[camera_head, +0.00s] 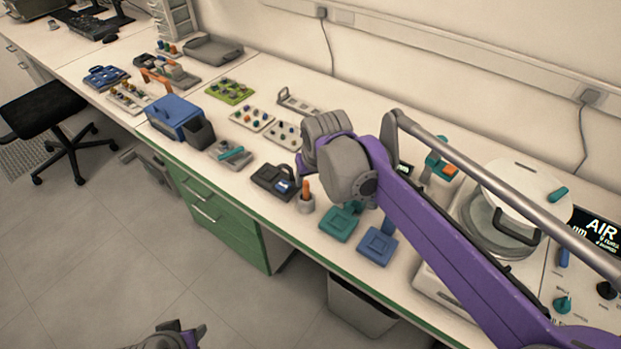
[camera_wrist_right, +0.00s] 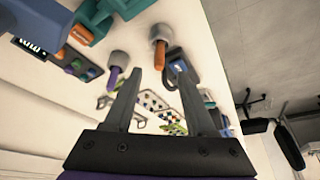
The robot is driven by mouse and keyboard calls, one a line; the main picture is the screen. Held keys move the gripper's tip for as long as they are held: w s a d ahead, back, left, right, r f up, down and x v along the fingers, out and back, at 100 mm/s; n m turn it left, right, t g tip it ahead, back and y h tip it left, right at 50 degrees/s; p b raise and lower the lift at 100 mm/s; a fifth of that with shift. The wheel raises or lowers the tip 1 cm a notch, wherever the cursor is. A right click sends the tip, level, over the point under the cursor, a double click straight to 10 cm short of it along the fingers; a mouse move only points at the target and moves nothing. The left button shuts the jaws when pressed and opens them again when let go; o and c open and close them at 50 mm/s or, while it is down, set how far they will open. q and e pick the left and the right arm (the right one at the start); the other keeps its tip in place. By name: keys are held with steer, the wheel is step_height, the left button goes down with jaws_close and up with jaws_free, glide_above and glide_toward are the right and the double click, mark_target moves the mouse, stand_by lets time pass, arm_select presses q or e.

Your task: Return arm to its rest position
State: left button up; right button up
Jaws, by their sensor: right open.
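My right arm (camera_head: 450,250) is purple and grey and reaches in from the lower right over the bench. Its grey wrist end is above the middle of the bench and hides the fingers in the head view. In the right wrist view my right gripper (camera_wrist_right: 157,88) is open, its two dark fingers apart with nothing between them. My left gripper (camera_head: 182,336) shows only in part at the bottom edge of the head view, low in front of the bench; its jaws cannot be made out.
The bench (camera_head: 268,165) carries a blue box (camera_head: 180,117), an orange-handled tool (camera_head: 306,188) in a grey holder, teal (camera_head: 338,224) and blue pads (camera_head: 377,247), and a round-lidded device (camera_head: 515,192). The orange tool (camera_wrist_right: 160,50) also shows near the fingers.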

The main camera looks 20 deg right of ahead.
stand_by(0.4)
steer(key=s+d+p, duration=0.1)
steer(key=s+p, duration=0.3)
steer(key=s, duration=0.7)
steer(key=s+d+f+p, duration=0.1)
steer(key=s+p, duration=0.3)
steer(key=s, duration=0.7)
steer(key=shift+d+f+t, duration=0.25)
steer(key=shift+d+t, duration=0.15)
steer(key=shift+d, duration=0.05)
